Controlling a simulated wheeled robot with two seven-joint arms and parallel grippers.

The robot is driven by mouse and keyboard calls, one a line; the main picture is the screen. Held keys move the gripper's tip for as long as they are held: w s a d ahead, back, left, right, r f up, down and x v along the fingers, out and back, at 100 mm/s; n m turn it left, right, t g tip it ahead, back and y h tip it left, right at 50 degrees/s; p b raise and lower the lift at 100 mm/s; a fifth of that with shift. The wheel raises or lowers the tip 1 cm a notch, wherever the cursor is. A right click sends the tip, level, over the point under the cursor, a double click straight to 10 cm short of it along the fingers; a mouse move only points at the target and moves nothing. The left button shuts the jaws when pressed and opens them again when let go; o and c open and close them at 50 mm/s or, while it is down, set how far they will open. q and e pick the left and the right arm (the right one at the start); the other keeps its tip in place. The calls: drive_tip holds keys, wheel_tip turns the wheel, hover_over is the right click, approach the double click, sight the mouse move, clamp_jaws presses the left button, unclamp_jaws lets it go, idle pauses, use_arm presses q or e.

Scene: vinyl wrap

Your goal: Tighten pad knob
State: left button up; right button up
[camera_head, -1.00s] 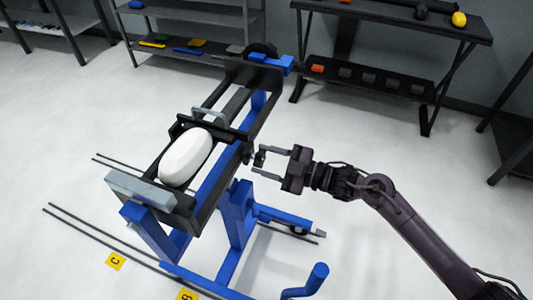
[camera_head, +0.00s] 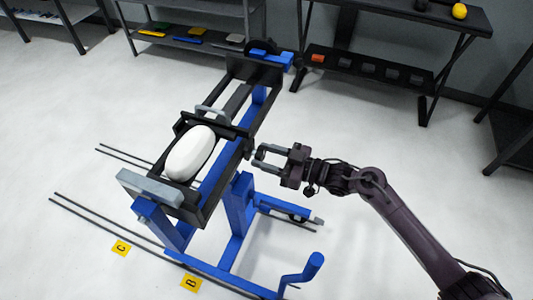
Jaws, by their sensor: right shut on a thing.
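The blue and black stand (camera_head: 237,213) is in the middle of the head view. A white rounded pad (camera_head: 189,153) lies in its black tilted frame, with a grey bar (camera_head: 150,188) at the near end. A small dark pad knob (camera_head: 251,153) shows at the right side of the frame, partly hidden by my gripper's fingertips. My right gripper (camera_head: 262,152) comes in from the right, with its two grey fingers at the knob and shut on it. My left gripper is not in view.
Dark shelves with flat coloured items (camera_head: 190,31) stand at the back left. A dark table (camera_head: 385,14) with a yellow ball (camera_head: 459,11) stands at the back right. Floor rails and yellow markers (camera_head: 121,248) lie around the stand.

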drive_tip(key=shift+f, duration=0.1)
idle(0.3)
drive_tip(key=o, duration=1)
drive_tip(key=b+v, duration=0.1)
drive_tip(key=v, duration=0.7)
